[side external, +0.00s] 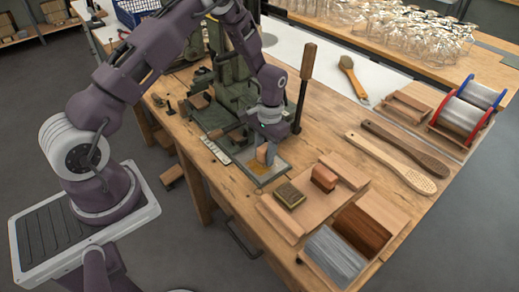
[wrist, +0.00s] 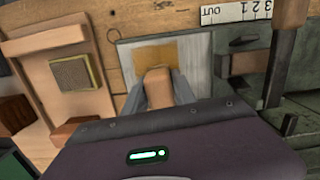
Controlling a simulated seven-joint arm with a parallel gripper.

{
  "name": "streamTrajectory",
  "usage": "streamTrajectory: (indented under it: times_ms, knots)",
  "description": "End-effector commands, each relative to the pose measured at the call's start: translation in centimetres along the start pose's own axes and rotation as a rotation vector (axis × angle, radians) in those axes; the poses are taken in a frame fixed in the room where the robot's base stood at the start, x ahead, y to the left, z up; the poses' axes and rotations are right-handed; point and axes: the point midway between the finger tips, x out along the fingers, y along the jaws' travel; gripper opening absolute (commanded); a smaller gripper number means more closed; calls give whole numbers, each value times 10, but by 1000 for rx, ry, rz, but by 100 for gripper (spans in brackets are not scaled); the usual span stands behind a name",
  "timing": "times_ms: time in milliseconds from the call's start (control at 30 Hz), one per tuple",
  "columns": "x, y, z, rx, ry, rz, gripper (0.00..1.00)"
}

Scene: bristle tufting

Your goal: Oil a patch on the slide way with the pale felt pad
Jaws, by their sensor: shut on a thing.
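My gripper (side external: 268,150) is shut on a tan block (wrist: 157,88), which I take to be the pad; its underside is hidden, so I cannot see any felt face. The block also shows in the side view (side external: 262,153), upright and low over a grey metal plate (wrist: 128,54). An amber patch (wrist: 175,51) lies on that plate, just beyond the block in the wrist view. Whether the block touches the plate or patch, I cannot tell. The green machine (side external: 213,112) stands beside the plate; I cannot pick out its slide way with certainty.
A wooden tray (side external: 318,200) holds an olive-topped block (side external: 289,195) and a red-brown block (side external: 324,178). A white ruler (side external: 215,150) lies by the machine. A tall wooden-handled tool (side external: 307,65) stands close behind my gripper. Brushes (side external: 405,150) lie to the right.

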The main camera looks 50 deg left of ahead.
Motion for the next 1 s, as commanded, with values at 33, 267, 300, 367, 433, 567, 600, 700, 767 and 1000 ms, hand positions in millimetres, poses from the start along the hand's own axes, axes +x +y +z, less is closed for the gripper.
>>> streamTrajectory:
  times_ms: [33,267,300,367,433,567,600,700,767,1000]
  knots:
    - [0,5,0,2,0,0,0]
    - [0,26,2,2,0,0,0]
    - [0,29,3,3,0,0,0]
    - [1,35,3,3,0,0,0]
    - [1,41,4,2,0,0,0]
    - [-19,41,5,0,4,0,0]
    - [-23,41,6,0,3,0,0]
    - [-32,41,8,0,1,0,0]
    - [-37,41,8,0,2,0,0]
    - [-58,41,11,0,2,0,0]
